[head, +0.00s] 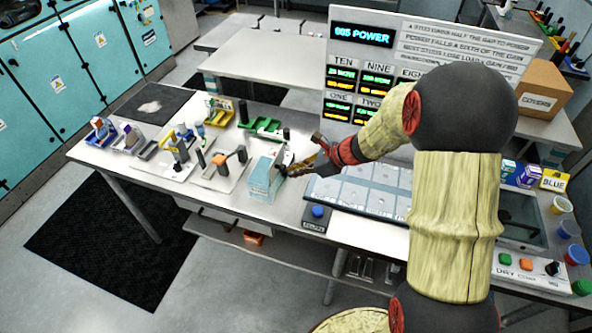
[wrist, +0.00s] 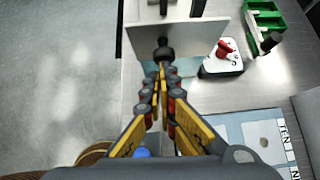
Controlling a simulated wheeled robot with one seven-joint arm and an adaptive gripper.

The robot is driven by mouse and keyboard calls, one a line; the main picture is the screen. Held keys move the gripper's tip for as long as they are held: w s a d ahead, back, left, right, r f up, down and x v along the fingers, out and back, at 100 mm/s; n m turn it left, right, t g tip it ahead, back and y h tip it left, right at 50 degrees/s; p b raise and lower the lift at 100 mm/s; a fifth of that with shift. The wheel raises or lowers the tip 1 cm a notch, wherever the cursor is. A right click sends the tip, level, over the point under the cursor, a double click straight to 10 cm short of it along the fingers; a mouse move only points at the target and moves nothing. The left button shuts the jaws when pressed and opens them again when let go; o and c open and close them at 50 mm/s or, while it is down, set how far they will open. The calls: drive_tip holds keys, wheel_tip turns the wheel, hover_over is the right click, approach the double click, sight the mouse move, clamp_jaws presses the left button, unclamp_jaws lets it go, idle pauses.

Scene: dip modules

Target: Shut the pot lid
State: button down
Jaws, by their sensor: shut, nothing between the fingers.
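A pale teal and white box (head: 265,178) stands near the front edge of the bench; it may be the pot, but I cannot make out its lid clearly. In the wrist view a pale panel (wrist: 200,38) lies ahead, with a dark round knob (wrist: 162,50) in front of it. My gripper (head: 296,170) is just right of the box in the head view. In the wrist view my gripper (wrist: 161,72) has its fingers together and empty, their tips close to the knob. I cannot tell whether they touch it.
A white block with a red handle (wrist: 222,60) and a green tray (wrist: 265,20) stand to the right. Several small modules and trays (head: 180,150) crowd the bench at left. A flat pale-blue panel (head: 365,190) lies right of the box. A sign board (head: 440,35) stands behind.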

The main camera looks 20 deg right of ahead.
sight(282, 168)
drive_tip(key=shift+w+a+r+g+h+p, duration=0.2)
drive_tip(key=shift+r+g+h+p, duration=0.25)
drive_tip(key=shift+p, duration=1.2)
drive_tip(key=p, duration=0.3)
drive_tip(key=a+r+g+h+p, duration=0.1)
drive_tip(key=p, duration=0.1)
drive_tip(key=shift+w+r+p, duration=0.2)
drive_tip(key=shift+w+p, duration=0.05)
drive_tip(key=shift+p, duration=0.15)
drive_tip(key=h+p, duration=0.1)
drive_tip(key=p, duration=0.1)
drive_tip(key=a+g+p, duration=0.1)
drive_tip(key=p, duration=0.2)
drive_tip(key=shift+w+a+r+h, duration=0.1)
drive_tip(key=shift+w+r+h, duration=0.2)
drive_tip(key=shift+w+h, duration=0.1)
drive_tip(key=p, duration=0.1)
drive_tip(key=w+a+p, duration=0.1)
drive_tip(key=p, duration=0.1)
drive_tip(key=shift+a+r, duration=0.15)
drive_tip(key=shift+r, duration=0.1)
drive_tip(key=shift+w+a+r+p, duration=0.1)
drive_tip(key=shift+w+a+p, duration=0.8)
drive_tip(key=shift+a, duration=0.35)
drive_tip(key=w+a+f, duration=0.2)
drive_tip(key=w+a, duration=0.2)
drive_tip(key=a, duration=0.1)
drive_tip(key=shift+f, duration=0.35)
drive_tip(key=shift+a, duration=0.15)
